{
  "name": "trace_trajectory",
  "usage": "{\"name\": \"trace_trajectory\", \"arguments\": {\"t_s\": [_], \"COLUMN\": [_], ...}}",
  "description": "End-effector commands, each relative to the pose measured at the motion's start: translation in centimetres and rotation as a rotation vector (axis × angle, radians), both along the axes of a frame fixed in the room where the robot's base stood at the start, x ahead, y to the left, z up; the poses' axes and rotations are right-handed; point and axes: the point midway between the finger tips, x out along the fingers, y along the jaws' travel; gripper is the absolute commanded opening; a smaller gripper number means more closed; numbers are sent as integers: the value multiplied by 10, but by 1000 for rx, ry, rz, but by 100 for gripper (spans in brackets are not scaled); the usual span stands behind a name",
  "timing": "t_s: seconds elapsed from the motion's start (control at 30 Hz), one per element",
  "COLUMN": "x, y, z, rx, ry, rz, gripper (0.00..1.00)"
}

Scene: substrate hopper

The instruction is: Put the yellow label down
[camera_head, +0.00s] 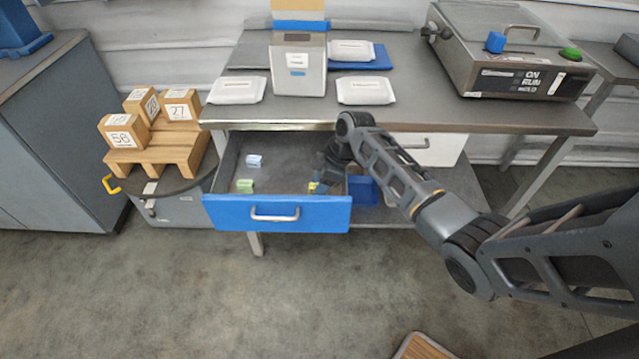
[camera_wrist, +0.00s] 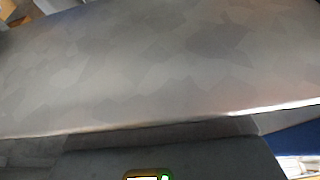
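A small yellow piece (camera_head: 312,187), which looks like the yellow label, shows in the head view inside the open blue-fronted drawer (camera_head: 235,213), on its right side. My gripper (camera_head: 320,184) reaches down into the drawer right at this piece and partly covers it. The fingers are too small and dark to tell whether they are open or shut on it. A green label (camera_head: 245,186) and a white-and-blue label (camera_head: 254,161) lie on the drawer floor to the left. In the wrist view, only a small yellow-rimmed patch (camera_wrist: 147,175) shows at the bottom edge; I cannot tell what it is.
The worktop (camera_head: 400,117) overhangs the drawer close to my wrist; its edge (camera_wrist: 160,122) fills much of the wrist view. White packs, a metal box (camera_head: 298,66) and a machine (camera_head: 515,60) stand on it. Numbered wooden blocks (camera_head: 125,131) stand left. A blue bin (camera_head: 362,190) is right of the drawer.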

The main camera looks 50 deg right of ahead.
Motion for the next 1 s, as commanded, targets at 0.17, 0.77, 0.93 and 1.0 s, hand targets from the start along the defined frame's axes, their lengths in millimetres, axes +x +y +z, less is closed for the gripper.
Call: {"name": "trace_trajectory", "arguments": {"t_s": [0.17, 0.77, 0.93, 1.0], "x": [0, -22, -30, -33], "y": [0, -19, -25, -26], "z": [0, 76, 100, 107], "rx": [0, -2, -1, 0], "ry": [0, -4, -2, -2], "rz": [0, -2, -1, 1], "gripper": [49, 49, 49, 49]}}
